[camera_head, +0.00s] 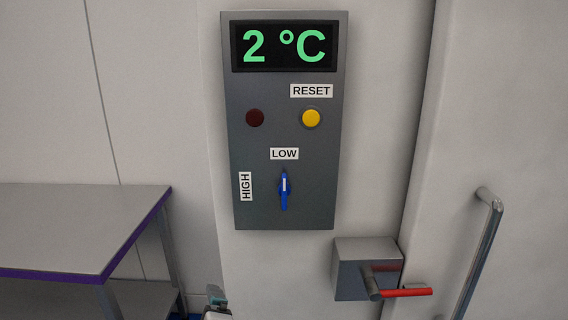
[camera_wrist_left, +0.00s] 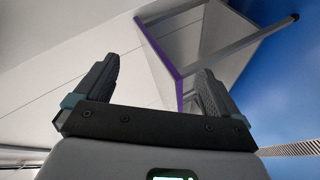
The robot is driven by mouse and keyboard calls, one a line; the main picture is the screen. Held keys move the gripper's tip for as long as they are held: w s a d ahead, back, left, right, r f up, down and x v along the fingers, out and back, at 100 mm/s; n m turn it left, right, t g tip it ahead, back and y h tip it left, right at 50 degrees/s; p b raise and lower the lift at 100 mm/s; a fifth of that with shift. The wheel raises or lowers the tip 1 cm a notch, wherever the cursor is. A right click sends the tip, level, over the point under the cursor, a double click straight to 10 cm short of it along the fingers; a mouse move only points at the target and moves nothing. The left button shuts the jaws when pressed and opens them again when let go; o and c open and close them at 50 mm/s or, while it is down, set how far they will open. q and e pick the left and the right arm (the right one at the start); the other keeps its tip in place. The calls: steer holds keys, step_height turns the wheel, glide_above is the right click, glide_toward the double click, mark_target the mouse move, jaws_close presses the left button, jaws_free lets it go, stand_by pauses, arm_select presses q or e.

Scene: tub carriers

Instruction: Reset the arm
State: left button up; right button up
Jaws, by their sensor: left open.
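My left gripper shows in the left wrist view (camera_wrist_left: 155,90) with its two dark fingers wide apart and nothing between them. In the head view only a small tip of my left gripper (camera_head: 216,300) shows at the bottom edge, below the grey control panel (camera_head: 260,200) and apart from it. My right gripper is not in view.
The panel's display (camera_head: 284,46) reads 2 °C. Below are a dark red lamp (camera_head: 255,118), a yellow RESET button (camera_head: 311,118) and a blue knob (camera_head: 284,190) pointing at LOW. A table (camera_head: 75,225) stands left; a red-handled latch (camera_head: 405,292) and door handle (camera_head: 480,250) are right.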

arm_select(q)
steer(key=s+a+f+m+g+h, duration=0.1)
steer(key=s+a+f+m+g, duration=0.15)
steer(key=f, duration=0.65)
steer(key=s+a+f+m+g+h, duration=0.15)
steer(key=s+f, duration=0.25)
steer(key=f, duration=0.5)
steer(key=s+a+f+m+g+h, duration=0.1)
steer(key=s+f+m+g+h, duration=0.15)
steer(key=f, duration=0.65)
steer(key=s+d+f+m+g+h, duration=0.2)
steer(key=s+d+f+m, duration=0.1)
steer(key=s, duration=0.5)
steer(key=s+d+f+m+g+h, duration=0.2)
steer(key=s+d+m, duration=0.3)
steer(key=s, duration=0.3)
steer(key=shift+d+f+g+h, duration=0.3)
steer(key=shift+f+g, duration=0.15)
steer(key=shift+g, duration=0.4)
steer(key=shift+s, duration=0.15)
